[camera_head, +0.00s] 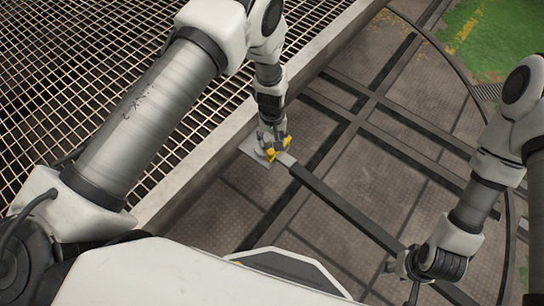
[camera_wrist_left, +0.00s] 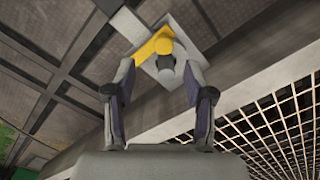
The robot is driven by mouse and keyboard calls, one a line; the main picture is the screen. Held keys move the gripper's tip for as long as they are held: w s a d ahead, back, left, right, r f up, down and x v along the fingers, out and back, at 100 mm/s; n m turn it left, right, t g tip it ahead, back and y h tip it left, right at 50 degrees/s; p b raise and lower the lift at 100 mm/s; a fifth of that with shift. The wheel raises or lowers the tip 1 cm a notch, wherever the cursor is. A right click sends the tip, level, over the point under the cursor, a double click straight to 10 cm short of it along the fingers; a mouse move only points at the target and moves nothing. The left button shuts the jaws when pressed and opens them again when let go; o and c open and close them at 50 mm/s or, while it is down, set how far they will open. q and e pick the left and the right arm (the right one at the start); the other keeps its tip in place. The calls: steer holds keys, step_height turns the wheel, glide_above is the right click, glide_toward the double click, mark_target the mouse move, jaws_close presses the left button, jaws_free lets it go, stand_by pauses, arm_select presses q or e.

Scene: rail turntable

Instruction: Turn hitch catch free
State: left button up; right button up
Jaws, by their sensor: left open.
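The hitch catch (camera_head: 271,153) is a small yellow lever on a pale square plate (camera_head: 256,149). The plate lies at the edge of the turntable deck, at one end of a dark bar. In the left wrist view the yellow catch (camera_wrist_left: 155,44) reaches left from a round pivot with a dark knob. My left gripper (camera_head: 270,143) is right above the catch and partly hides it. In the left wrist view its two fingers (camera_wrist_left: 161,82) stand apart, with the catch beyond their tips. I cannot tell whether they touch it. My right gripper (camera_head: 415,290) is low at the right, its fingers barely visible.
A long dark bar (camera_head: 345,207) runs from the plate toward my right gripper. Dark rails cross the brown deck (camera_head: 388,170). A metal grating (camera_head: 80,60) with a pale raised edge (camera_head: 190,172) lies left of the plate. Green ground (camera_head: 490,40) shows at the upper right.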

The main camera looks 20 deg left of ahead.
mark_target(271, 151)
arm_select(q)
steer(key=f, duration=0.2)
steer(key=f+b, duration=0.1)
steer(key=f, duration=0.1)
steer(key=f+b, duration=0.1)
steer(key=f, duration=0.2)
steer(key=shift+a, duration=0.3)
steer(key=shift+r, duration=0.1)
jaws_close()
